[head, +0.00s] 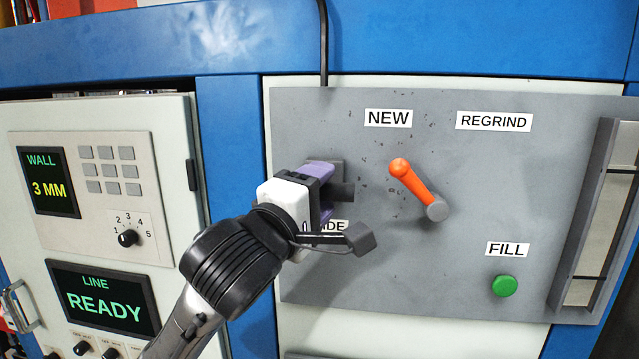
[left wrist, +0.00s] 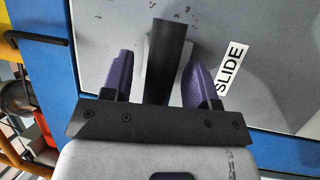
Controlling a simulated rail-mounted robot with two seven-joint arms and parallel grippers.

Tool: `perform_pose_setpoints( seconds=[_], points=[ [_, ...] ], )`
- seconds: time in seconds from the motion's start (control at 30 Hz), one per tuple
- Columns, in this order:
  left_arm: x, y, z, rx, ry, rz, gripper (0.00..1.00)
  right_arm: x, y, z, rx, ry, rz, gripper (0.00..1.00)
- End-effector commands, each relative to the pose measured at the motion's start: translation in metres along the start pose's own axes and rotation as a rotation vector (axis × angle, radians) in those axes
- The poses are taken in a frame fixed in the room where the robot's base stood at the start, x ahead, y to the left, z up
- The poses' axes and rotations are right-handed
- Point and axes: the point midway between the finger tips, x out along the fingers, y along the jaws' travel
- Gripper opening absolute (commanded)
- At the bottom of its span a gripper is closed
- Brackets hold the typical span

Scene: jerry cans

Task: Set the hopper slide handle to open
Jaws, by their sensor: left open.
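The hopper slide handle (head: 345,192) is a dark bar on the grey panel, above the SLIDE label (head: 337,226). My left gripper (head: 326,190) is at the handle and hides much of it in the head view. In the left wrist view, its purple fingers (left wrist: 158,80) stand open on either side of the dark handle (left wrist: 169,50). A gap shows between each finger and the bar, and the SLIDE label (left wrist: 231,70) is to the right. No open or shut marking for the slide is readable. My right gripper is not in view.
An orange lever (head: 412,180) points up-left toward the NEW label (head: 388,118), right of my gripper. The REGRIND label (head: 494,121) and green FILL button (head: 504,286) are farther right. A control cabinet (head: 105,205) with READY on its display stands left.

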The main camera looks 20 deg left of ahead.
Motion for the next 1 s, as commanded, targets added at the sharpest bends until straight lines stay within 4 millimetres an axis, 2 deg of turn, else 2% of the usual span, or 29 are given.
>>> perform_pose_setpoints(
  seconds=[0.33, 0.9, 1.0],
  points=[
    [0.0023, 0.0, -0.0001, 0.0, 0.0, 0.001, 0.54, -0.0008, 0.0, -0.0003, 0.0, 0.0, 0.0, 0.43],
    [0.0021, 0.0, -0.0002, 0.0, 0.0, 0.0, 0.0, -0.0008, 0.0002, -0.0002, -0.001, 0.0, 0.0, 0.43],
    [0.0021, 0.0, -0.0001, 0.0, 0.0, 0.0, 0.0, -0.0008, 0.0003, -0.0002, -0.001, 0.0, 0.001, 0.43]
  ],
)
